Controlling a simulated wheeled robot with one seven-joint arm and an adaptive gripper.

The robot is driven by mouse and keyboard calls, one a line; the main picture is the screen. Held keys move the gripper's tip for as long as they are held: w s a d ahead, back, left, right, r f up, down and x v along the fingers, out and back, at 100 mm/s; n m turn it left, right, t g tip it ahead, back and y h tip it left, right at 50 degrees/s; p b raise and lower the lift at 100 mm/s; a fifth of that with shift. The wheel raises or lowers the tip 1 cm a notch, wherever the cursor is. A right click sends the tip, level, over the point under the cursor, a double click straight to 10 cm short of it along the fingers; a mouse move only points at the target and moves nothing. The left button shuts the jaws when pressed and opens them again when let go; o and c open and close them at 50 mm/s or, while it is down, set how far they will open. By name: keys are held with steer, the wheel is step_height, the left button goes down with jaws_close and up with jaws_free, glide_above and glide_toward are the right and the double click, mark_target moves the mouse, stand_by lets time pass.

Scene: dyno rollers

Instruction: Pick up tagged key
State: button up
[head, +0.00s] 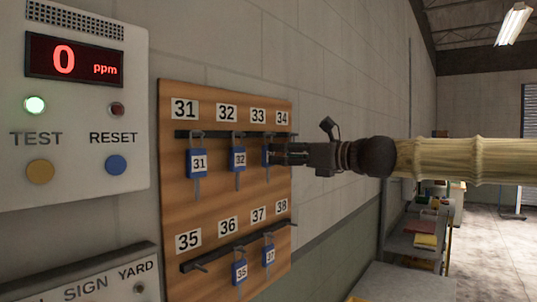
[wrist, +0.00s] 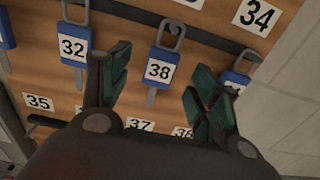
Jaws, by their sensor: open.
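A wooden key board (head: 220,220) hangs on the wall, with numbered labels and blue-tagged keys. My gripper (head: 280,153) is at the board's upper right, partly hiding a blue tag.
In the wrist view, the key tagged 32 (wrist: 75,47) is close to the left finger. Another blue tag (wrist: 236,80), its number hidden, is behind the right finger. A gas-reading panel (head: 75,110) is left of the board. A cluttered shelf (head: 420,240) stands at right.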

steer(key=shift+p+x, duration=1.3)
steer(key=shift+x, duration=1.7)
steer(key=shift+w+d+r, duration=0.15)
steer(key=shift+r, duration=0.05)
steer(key=c, duration=1.1)
